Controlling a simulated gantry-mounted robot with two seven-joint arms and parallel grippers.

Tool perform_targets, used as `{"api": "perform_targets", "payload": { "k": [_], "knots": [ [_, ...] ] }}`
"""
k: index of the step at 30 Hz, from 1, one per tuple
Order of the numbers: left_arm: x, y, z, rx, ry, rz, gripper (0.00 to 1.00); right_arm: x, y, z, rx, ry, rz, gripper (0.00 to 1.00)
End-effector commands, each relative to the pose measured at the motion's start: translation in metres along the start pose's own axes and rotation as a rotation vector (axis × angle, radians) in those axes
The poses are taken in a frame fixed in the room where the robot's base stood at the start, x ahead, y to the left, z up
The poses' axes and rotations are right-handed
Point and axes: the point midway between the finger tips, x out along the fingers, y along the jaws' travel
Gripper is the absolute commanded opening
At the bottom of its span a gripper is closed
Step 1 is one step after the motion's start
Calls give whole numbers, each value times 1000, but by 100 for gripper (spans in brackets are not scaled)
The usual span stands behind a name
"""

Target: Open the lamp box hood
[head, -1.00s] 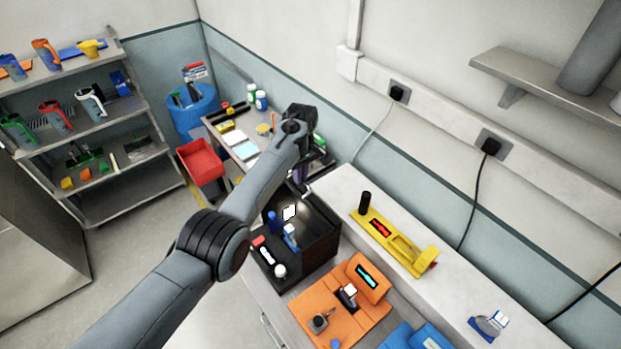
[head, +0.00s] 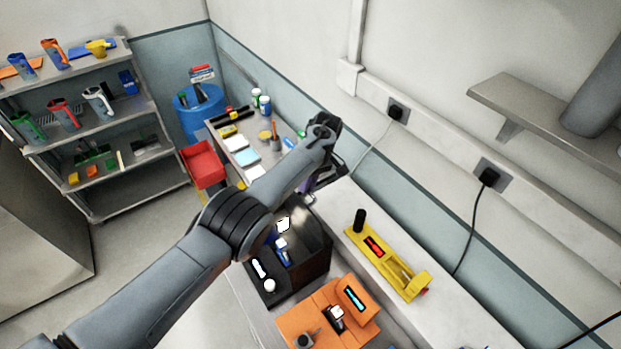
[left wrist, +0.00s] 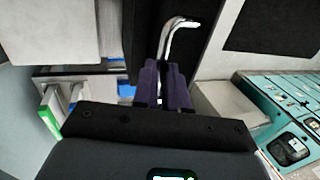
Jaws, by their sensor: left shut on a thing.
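The black lamp box (head: 318,262) stands on the bench in the middle of the head view, with a bright white patch and small blue and white items showing at it. My left arm crosses over its left side and hides part of it. My left gripper (head: 308,184) is at the box's far side, small and partly hidden in the head view. In the left wrist view, its purple fingers (left wrist: 163,88) are closed at the lower end of a bent metal handle (left wrist: 178,36) in front of a dark panel. The exact contact is hidden between the fingers. My right gripper is not in view.
An orange device (head: 325,318) stands just in front of the box, and a yellow device (head: 388,262) lies to its right on the pale ledge. A side table (head: 225,140) with bottles and small items is behind. A red bin (head: 203,163) stands left of it.

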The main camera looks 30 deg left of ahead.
Motion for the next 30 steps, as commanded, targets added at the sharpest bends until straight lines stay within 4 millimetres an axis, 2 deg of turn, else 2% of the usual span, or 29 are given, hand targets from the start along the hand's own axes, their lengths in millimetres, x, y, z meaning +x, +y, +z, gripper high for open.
{"api": "perform_targets", "payload": {
  "k": [1, 9, 10, 15, 25, 30],
  "knots": [
    [9, -2, 2, -3, -7, -14, 0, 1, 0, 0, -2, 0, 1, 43],
    [9, -2, 2, -3, -8, -15, 0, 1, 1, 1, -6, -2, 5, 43],
    [9, -2, 2, -3, -8, -15, 14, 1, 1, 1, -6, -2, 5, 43],
    [7, -1, 1, -2, -6, -12, 38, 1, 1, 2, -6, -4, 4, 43],
    [2, -2, 0, -1, -3, -6, 38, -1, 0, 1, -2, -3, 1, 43],
    [-9, -5, -1, -4, -4, -5, 38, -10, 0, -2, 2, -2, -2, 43]
  ]
}}
